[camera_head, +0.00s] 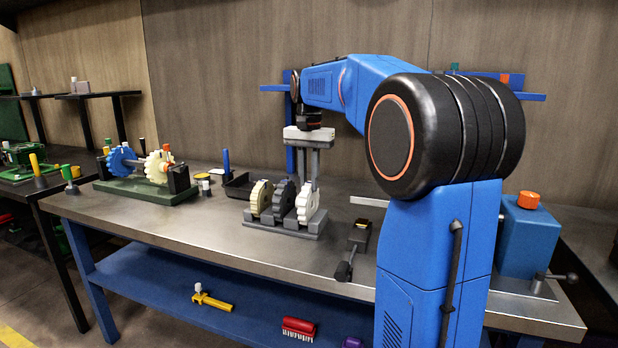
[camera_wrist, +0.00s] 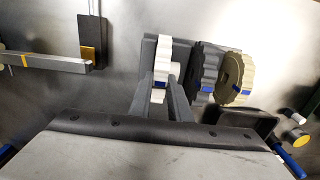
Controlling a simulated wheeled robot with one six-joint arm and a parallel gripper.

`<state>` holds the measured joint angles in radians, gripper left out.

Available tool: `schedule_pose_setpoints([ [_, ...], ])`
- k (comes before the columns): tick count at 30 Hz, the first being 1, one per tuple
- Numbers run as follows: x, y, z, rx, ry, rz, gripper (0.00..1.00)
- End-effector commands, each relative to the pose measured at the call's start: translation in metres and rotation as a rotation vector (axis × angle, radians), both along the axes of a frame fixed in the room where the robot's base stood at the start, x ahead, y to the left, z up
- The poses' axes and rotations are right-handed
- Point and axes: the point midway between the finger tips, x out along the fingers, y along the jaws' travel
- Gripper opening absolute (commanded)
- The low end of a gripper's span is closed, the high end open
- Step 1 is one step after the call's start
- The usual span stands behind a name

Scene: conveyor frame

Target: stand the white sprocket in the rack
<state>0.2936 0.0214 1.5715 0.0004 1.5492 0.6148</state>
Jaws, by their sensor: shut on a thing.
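The white sprocket (camera_head: 307,204) stands upright at the right end of the grey rack (camera_head: 287,231), beside a dark grey sprocket (camera_head: 284,197) and a cream sprocket (camera_head: 261,198). In the wrist view the white sprocket (camera_wrist: 160,72) lies edge-on between the two fingers of my gripper (camera_wrist: 163,92). My gripper (camera_head: 308,178) points straight down over the rack and is shut on the white sprocket. The sprocket's lower edge is at the rack; whether it rests fully in its slot is hidden.
A green stand (camera_head: 147,195) with a blue and a cream gear is at the table's left. A black tray (camera_head: 240,186) lies behind the rack's left side. A caliper-like tool (camera_head: 358,236) lies to the right, and a blue box (camera_head: 525,238) stands farther right. The front left tabletop is clear.

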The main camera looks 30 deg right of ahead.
Motion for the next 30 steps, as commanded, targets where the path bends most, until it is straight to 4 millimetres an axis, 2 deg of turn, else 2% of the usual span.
schedule_pose_setpoints([
  [17, 0.0000, 0.0001, -0.0034, -0.001, -0.001, 0.000, 0.00],
  [18, 0.0001, 0.0001, -0.0033, -0.001, -0.001, 0.000, 0.26],
  [20, 0.0000, 0.0001, -0.0033, -0.001, -0.001, 0.000, 0.39],
  [30, 0.0002, 0.0000, -0.0015, 0.000, 0.000, 0.000, 0.39],
])
